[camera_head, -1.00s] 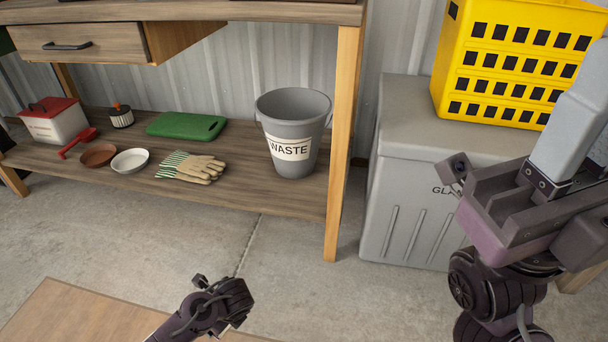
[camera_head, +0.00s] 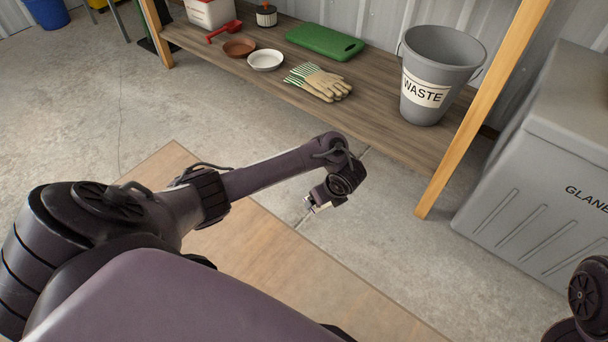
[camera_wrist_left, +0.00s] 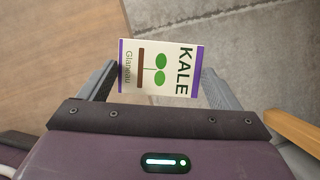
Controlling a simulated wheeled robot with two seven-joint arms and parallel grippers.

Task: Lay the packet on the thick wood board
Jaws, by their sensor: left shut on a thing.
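The packet (camera_wrist_left: 160,68) is a small white seed packet with purple edges, the word KALE and a green sprout picture. In the left wrist view it lies between the two fingers of my left gripper (camera_wrist_left: 157,80), which is shut on it. In the head view my left gripper (camera_head: 316,204) hangs over the floor area in front of the shelf. A flat wood-coloured surface (camera_head: 345,285) lies below; I cannot tell its thickness or whether it is the thick wood board. My right gripper is out of view.
The low shelf (camera_head: 385,125) holds a green board (camera_head: 325,42), gloves (camera_head: 318,82), a white dish (camera_head: 266,60), a brown dish (camera_head: 239,48) and a grey waste bucket (camera_head: 435,75). A table leg (camera_head: 480,115) and grey bin (camera_head: 545,170) stand right. Concrete floor (camera_head: 90,110) is open at left.

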